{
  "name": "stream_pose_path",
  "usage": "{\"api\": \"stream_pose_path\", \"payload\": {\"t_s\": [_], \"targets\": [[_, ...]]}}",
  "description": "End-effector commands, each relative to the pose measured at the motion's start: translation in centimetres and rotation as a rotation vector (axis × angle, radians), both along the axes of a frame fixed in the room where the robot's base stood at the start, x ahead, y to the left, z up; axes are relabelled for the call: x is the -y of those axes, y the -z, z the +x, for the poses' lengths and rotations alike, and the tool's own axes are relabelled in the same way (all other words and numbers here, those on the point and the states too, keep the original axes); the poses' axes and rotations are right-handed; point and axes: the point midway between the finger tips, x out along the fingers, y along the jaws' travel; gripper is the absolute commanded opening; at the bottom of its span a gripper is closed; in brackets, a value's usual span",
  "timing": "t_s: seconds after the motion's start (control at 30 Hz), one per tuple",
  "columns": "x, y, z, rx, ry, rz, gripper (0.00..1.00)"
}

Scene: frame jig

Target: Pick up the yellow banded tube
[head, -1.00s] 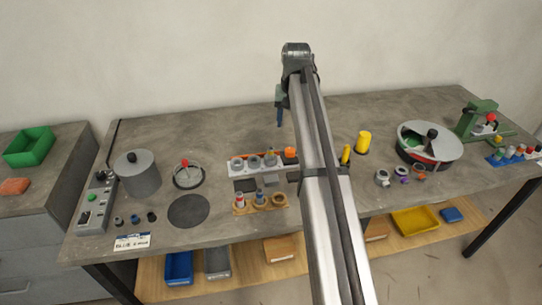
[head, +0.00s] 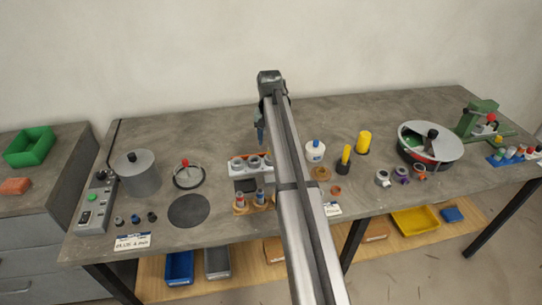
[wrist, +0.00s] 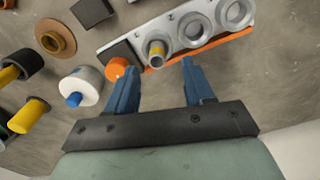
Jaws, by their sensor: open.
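The tube with a yellow band (wrist: 156,51) stands in one ring of the pale fixture (wrist: 128,38), in the wrist view. That ring is the one nearest the orange knob (wrist: 116,68). I cannot make the tube out in the head view. My gripper (wrist: 158,68) is open and empty, with its two blue fingers on either side of the tube's line and short of it in the picture. No contact with the tube shows. In the head view a blue finger (head: 260,134) hangs behind the fixture (head: 236,166), and my arm covers the fixture's right end.
Right of my arm stand a white bottle with a blue cap (head: 315,151) and yellow cylinders (head: 363,142). A tan holder (head: 240,210) with banded tubes sits in front of the fixture. A grey pot (head: 138,178) is at left, and a lidded round bin (head: 430,143) at right.

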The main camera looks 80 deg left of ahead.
Motion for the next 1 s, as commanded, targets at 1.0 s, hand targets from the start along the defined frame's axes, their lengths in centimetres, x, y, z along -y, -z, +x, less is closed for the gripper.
{"api": "stream_pose_path", "payload": {"t_s": [1.0], "targets": [[0.1, 5.4, 0.4, 0.0, 0.0, 0.0, 0.32]]}}
